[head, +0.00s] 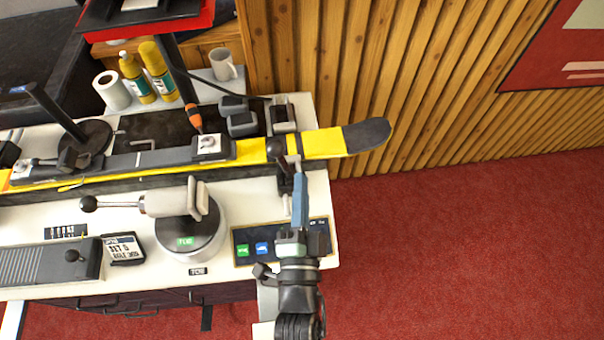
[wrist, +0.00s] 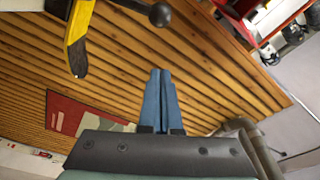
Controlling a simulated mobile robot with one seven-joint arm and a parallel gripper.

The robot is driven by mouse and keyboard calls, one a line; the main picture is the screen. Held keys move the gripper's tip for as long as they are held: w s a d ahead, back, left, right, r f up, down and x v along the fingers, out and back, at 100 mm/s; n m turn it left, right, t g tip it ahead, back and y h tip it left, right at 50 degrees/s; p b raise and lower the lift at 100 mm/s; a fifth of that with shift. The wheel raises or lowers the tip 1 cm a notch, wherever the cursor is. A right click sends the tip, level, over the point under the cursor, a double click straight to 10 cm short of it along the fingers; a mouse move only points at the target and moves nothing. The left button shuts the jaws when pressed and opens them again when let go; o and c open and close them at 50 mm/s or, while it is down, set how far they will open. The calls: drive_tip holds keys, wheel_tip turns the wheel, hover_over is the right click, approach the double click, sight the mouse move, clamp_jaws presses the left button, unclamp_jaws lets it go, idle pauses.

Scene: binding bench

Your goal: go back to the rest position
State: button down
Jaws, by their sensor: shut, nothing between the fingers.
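My gripper (head: 300,178) is at the right end of the bench in the head view, its blue fingers pointing toward the ski. In the wrist view the fingers (wrist: 161,75) lie together, shut and empty. In the head view the fingertips are close to a dark ball-ended lever (head: 276,149) by the yellow ski; I cannot tell whether they touch it. The yellow ski (head: 323,144) with a dark tip lies across the bench. In the wrist view its tip (wrist: 78,45) and a dark ball knob (wrist: 160,15) show at the top, apart from the fingers.
A round dark base (head: 190,240) with a beige-handled lever stands left of my gripper. A small display (head: 123,248) and a panel with green and blue buttons (head: 280,240) lie near the front edge. Bottles, a paper roll (head: 112,91) and a mug (head: 223,64) stand behind. Red floor at right is clear.

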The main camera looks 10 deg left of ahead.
drive_tip(key=w+d+r+n+t+h, duration=0.15)
drive_tip(key=w+r, duration=0.25)
drive_tip(key=r, duration=0.9)
drive_tip(key=w+d+r+n+t+h, duration=0.1)
drive_tip(key=w+d+r+n+t, duration=0.3)
drive_tip(key=r, duration=0.9)
drive_tip(key=s+r+n+t, duration=0.1)
drive_tip(key=s+r, duration=0.2)
drive_tip(key=r, duration=0.6)
drive_tip(key=s+r+n+t, duration=0.1)
drive_tip(key=s+r, duration=0.3)
drive_tip(key=r, duration=0.6)
drive_tip(key=s+r+n+t, duration=0.1)
drive_tip(key=s+r+n, duration=0.1)
drive_tip(key=r, duration=0.8)
drive_tip(key=shift+s+n, duration=0.35)
drive_tip(key=shift+s, duration=0.45)
drive_tip(key=shift+h, duration=0.25)
